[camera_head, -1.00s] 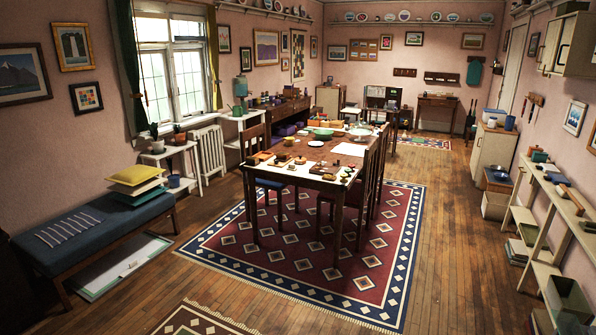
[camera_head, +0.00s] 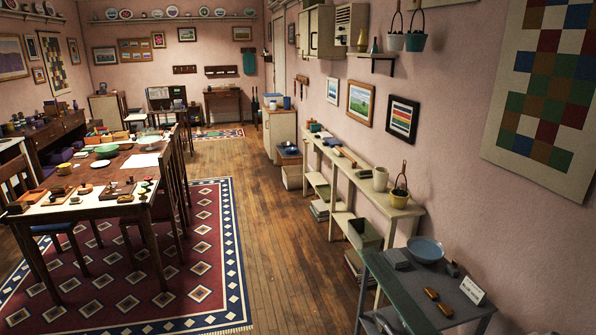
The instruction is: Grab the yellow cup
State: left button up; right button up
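A small yellow cup-like thing (camera_head: 64,169) stands on the left part of the long dark table (camera_head: 150,180), near its front half; it is too small to tell if it has a handle. Neither of my grippers is in view.
A grey table (camera_head: 400,290) with a blue bowl (camera_head: 425,249) stands at the front right. Wooden floor (camera_head: 268,215) lies clear between the patterned rug (camera_head: 222,262) and the shelves.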

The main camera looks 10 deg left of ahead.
aim_at(65, 169)
jog(key=i+j+z, duration=0.1)
jog(key=j+z, duration=0.2)
jog(key=j, duration=0.2)
jog(key=j+z, duration=0.35)
jog(key=j, duration=3.75)
jog(key=j+z, duration=0.1)
jog(key=j, duration=1.65)
jog(key=k+j, duration=0.15)
jog(key=j, duration=1.65)
jog(key=j+z, duration=0.2)
jog(key=j, duration=3.6)
